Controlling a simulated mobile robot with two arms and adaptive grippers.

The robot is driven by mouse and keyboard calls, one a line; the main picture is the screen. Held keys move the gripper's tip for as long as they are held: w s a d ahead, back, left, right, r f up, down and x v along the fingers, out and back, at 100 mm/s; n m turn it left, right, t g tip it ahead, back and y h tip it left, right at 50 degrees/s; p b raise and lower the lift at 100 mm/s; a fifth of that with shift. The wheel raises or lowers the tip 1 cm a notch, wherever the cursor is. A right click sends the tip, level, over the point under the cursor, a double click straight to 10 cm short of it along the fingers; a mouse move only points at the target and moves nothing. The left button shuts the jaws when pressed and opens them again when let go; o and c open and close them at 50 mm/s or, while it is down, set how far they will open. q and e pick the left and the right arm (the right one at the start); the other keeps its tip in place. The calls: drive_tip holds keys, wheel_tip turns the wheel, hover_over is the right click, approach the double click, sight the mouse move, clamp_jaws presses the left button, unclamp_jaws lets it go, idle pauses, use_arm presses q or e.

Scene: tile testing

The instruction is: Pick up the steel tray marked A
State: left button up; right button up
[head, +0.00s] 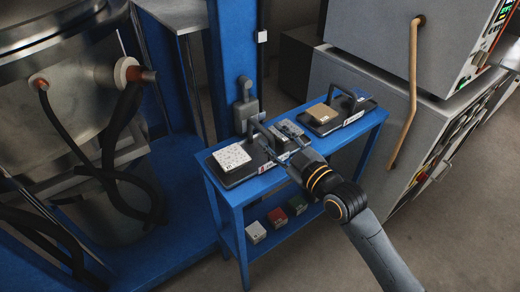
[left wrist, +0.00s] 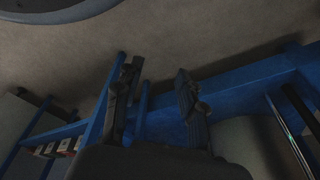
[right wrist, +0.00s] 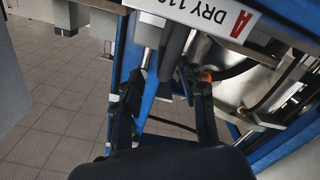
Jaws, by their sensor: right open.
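The dark steel tray (head: 236,180) with a looped handle (head: 262,129) stands on the left part of a blue table, a speckled pale tile (head: 231,156) on it. Its label is too small to read in the head view. In the right wrist view a white label (right wrist: 205,18) with a red A and "DRY" shows upside down at the top, beside a dark handle bar (right wrist: 174,48). My right gripper (head: 279,148) is open close to this handle; I cannot tell if they touch. In the left wrist view my left gripper (left wrist: 156,75) is open and empty.
A second handled tray (head: 365,105) with a brown tile (head: 322,113) stands at the right of the blue table (head: 225,193). Several small blocks (head: 277,217) sit on its lower shelf. A grey machine (head: 350,75) stands behind, a steel drum (head: 65,90) at left.

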sight(261, 126)
drive_tip(key=x, duration=0.5)
drive_tip(key=shift+s+a, duration=0.15)
drive_tip(key=shift+a, duration=0.05)
drive_tip(key=shift+w+a, duration=0.2)
drive_tip(key=shift+w, duration=0.1)
use_arm(q)
drive_tip(key=shift+w+r, duration=0.4)
drive_tip(key=shift+r, duration=0.45)
use_arm(e)
clamp_jaws()
drive_tip(key=shift+r, duration=0.2)
